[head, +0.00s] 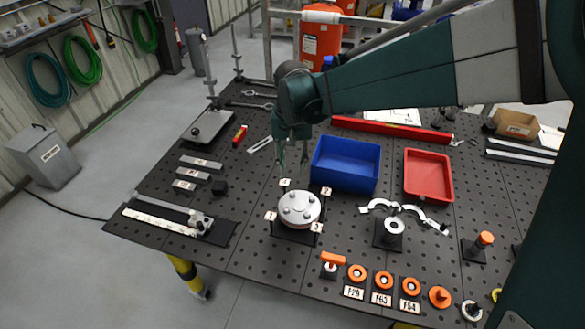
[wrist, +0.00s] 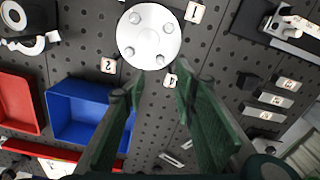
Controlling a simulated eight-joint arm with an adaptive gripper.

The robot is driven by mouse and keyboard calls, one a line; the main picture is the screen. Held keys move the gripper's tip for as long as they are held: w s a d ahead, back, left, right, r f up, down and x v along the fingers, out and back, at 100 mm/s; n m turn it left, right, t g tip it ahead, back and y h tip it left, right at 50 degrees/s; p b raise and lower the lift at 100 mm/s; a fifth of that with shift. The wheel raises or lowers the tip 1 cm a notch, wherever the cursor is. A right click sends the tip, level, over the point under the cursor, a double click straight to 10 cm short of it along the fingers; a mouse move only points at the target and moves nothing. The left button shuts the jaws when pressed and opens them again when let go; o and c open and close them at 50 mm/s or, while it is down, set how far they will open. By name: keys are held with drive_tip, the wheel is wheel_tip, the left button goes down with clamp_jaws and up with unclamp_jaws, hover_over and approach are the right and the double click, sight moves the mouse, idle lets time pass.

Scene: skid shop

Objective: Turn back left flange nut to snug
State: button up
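The flange (head: 299,208) is a round pale metal disc with nuts on its face, on a dark base on the perforated table. It also shows at the top of the wrist view (wrist: 148,37). The back left flange nut (head: 293,196) is on its far left part, by a white numbered card; it also shows in the wrist view (wrist: 160,59). My gripper (head: 293,163) points down above and behind the flange, apart from it. In the wrist view its green fingers (wrist: 157,88) are spread with nothing between them. The nuts' exact turn is too small to tell.
A blue bin (head: 346,181) stands close behind and right of the flange, with a red tray (head: 429,193) beyond. A clamp on a black stand (head: 389,236) is to the right. Orange-topped parts (head: 384,281) line the front edge. Labelled blocks (head: 195,174) lie left.

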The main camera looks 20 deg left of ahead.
drive_tip(key=shift+f+m, duration=0.1)
drive_tip(key=shift+m, duration=0.2)
drive_tip(key=m+p, duration=0.1)
drive_tip(key=m, duration=2.2)
hover_over(293, 193)
wheel_tip(293, 193, down, 4)
drive_tip(key=shift+d+f, duration=0.1)
drive_tip(key=shift+m, duration=0.3)
drive_tip(key=shift+f, duration=3.85)
drive_tip(key=c, duration=0.9)
